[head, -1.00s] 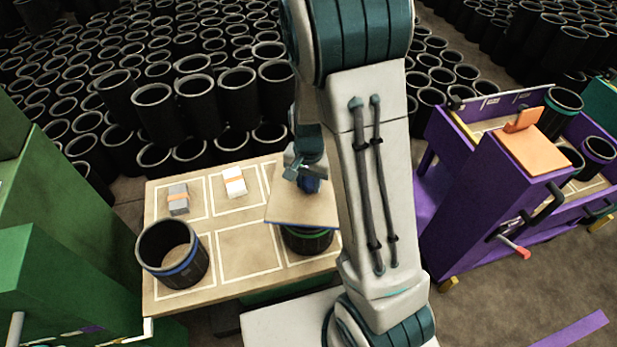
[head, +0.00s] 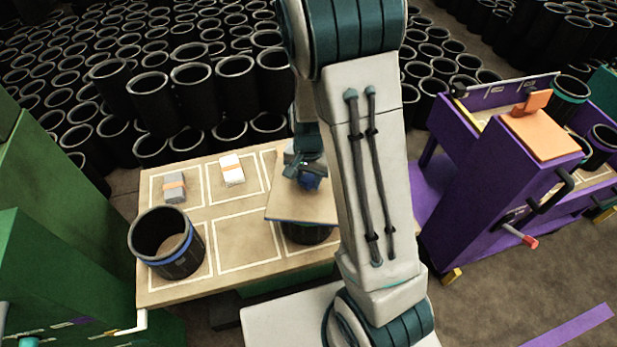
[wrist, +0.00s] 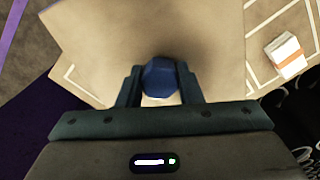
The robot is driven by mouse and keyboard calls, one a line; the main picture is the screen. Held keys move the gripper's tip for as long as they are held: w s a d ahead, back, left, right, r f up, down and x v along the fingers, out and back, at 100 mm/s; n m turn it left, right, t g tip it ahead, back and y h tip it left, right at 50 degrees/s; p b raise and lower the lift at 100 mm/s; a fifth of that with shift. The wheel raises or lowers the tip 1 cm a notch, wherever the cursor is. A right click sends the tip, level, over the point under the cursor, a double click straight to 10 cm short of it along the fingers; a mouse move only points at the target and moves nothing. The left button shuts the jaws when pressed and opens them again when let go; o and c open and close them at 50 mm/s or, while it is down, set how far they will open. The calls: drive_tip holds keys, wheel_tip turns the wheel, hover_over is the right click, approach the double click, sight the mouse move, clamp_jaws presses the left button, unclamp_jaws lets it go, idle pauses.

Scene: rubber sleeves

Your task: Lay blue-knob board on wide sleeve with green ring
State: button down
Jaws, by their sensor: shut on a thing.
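The tan board (head: 285,208) has a blue knob (head: 310,182) on top. My gripper (head: 305,168) is shut on this knob from above, and the wrist view shows the blue knob (wrist: 160,80) between both fingers. The board lies level over a black sleeve (head: 306,235) on the right part of the table and hides its top. The sleeve's green ring is hardly visible now. I cannot tell whether the board touches the rim. Another black sleeve with a blue ring (head: 178,254) stands open at the table's front left.
The tan table (head: 232,205) has white-outlined cells; the front middle one is empty. A grey block (head: 174,187) and a white block (head: 232,170), both orange-banded, lie at the back. A purple cart (head: 470,200) stands right, green cabinets (head: 50,210) left, many black sleeves behind.

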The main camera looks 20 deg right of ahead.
drive_tip(key=shift+f+b, duration=0.4)
drive_tip(key=shift+f, duration=0.15)
drive_tip(key=c, duration=0.9)
unclamp_jaws()
